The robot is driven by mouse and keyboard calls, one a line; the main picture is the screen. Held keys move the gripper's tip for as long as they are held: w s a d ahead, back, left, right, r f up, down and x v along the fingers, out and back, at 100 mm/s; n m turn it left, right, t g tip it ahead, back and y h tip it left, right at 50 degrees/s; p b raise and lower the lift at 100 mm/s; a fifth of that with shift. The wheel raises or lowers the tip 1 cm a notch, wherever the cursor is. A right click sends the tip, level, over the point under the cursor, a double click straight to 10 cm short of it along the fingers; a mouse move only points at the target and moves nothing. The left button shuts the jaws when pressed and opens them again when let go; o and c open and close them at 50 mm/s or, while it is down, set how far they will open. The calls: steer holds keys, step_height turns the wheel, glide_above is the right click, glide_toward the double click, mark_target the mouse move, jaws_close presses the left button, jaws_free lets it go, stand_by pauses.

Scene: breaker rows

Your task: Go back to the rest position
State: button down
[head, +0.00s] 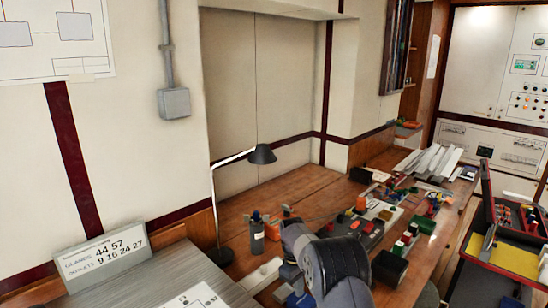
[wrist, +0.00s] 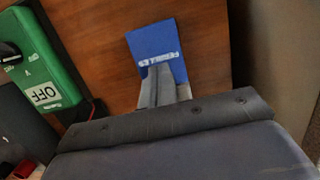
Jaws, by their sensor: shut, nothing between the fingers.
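My gripper (wrist: 158,74) shows in the wrist view as two grey fingers pressed together, shut and empty. Its tips overlap the lower part of a blue piece with white lettering (wrist: 153,38) that lies on brown wood. I cannot tell whether they touch it. In the head view my arm (head: 335,265) reaches over the near part of the cluttered bench. My gripper cannot be made out there.
A green device marked OFF (wrist: 40,70) lies left of my fingers. In the head view a bottle (head: 257,233) and a desk lamp (head: 262,154) stand left of my arm. Several small parts and bins (head: 392,262) crowd its right. Bare wood (head: 300,187) lies behind.

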mark_target(307, 302)
steer(key=shift+s+d, duration=0.95)
steer(key=shift+d, duration=0.05)
steer(key=shift+w+d+p, duration=0.15)
steer(key=shift+p, duration=0.25)
steer(key=shift+s+f+b, duration=0.25)
steer(key=shift+f+b, duration=0.1)
steer(key=shift+f, duration=0.2)
